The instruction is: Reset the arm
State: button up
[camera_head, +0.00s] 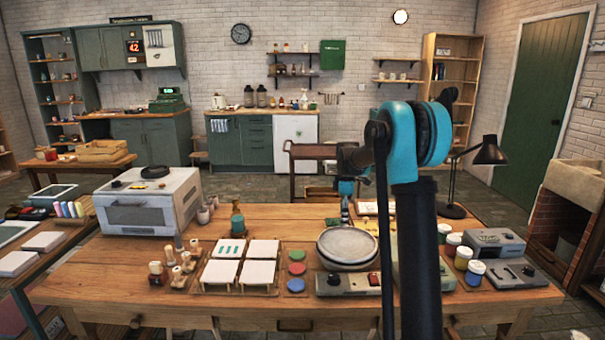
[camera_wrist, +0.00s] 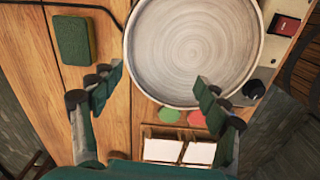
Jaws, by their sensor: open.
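My gripper (camera_wrist: 159,82) is open in the wrist view, with nothing between its two green-padded fingers. A round grey turntable (camera_wrist: 193,50) lies beyond the fingertips and looks empty. In the head view, my arm rises in front of the table and my gripper (camera_head: 345,214) hangs small above the back of the turntable (camera_head: 347,247). The arm's dark link hides part of the table to the right of the turntable. Whether the fingers touch anything cannot be told in the head view.
A green sponge (camera_wrist: 73,40) lies left of the turntable in the wrist view. White tiles (camera_head: 222,272) and coloured discs (camera_head: 297,254) lie left of it in the head view. Paint jars (camera_head: 475,272), a lamp (camera_head: 489,152) and a white oven (camera_head: 149,200) stand around the table.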

jog(key=s+m, duration=0.1)
jog(key=s, duration=0.2)
jog(key=s+d+m, duration=0.1)
jog(key=s+m, duration=0.1)
jog(key=s, duration=0.1)
jog(key=s+m+t, duration=0.1)
jog(key=s, duration=0.3)
jog(key=shift+d+r, duration=0.2)
jog(key=s+f+m+t, duration=0.1)
jog(key=s+f+m, duration=0.2)
jog(key=s, duration=0.6)
jog(key=s+d+f+m+t, duration=0.1)
jog(key=s+f+m, duration=0.2)
jog(key=s, duration=0.7)
jog(key=s+d+f+m+t, duration=0.1)
jog(key=s+f+m, duration=0.2)
jog(key=s+m, duration=0.3)
jog(key=s, duration=0.3)
jog(key=shift+s, duration=0.3)
jog(key=shift+d, duration=0.1)
